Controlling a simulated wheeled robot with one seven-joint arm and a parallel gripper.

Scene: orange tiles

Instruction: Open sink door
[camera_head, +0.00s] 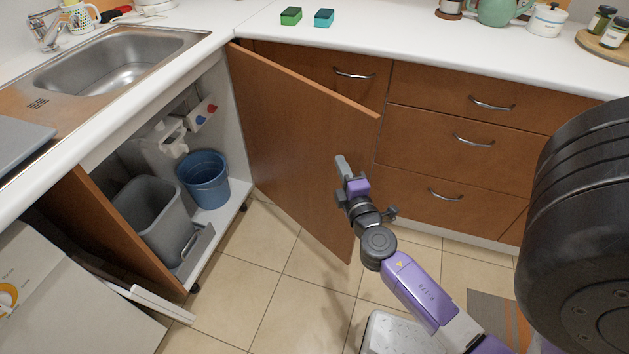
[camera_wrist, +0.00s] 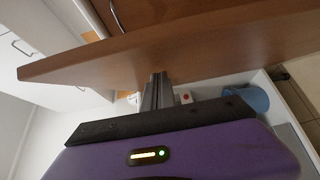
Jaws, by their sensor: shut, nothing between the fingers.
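The right sink door (camera_head: 295,140) stands swung well out from the cabinet under the sink, and the inside of the cabinet shows. The left sink door (camera_head: 125,235) is also swung out. My gripper (camera_head: 342,168) is shut and empty, with its fingers pointing up close to the outer part of the right door. In the wrist view the shut fingers (camera_wrist: 158,85) reach up to the wooden door panel (camera_wrist: 180,48). I cannot tell whether they touch it. The right door's handle is not visible in the head view.
A blue bucket (camera_head: 204,180) and a grey bin (camera_head: 152,220) stand inside the cabinet. The sink (camera_head: 120,62) is above. Drawers (camera_head: 470,145) with metal handles line the right. A white appliance (camera_head: 50,290) stands at lower left. Tiled floor (camera_head: 275,290) is clear below the door.

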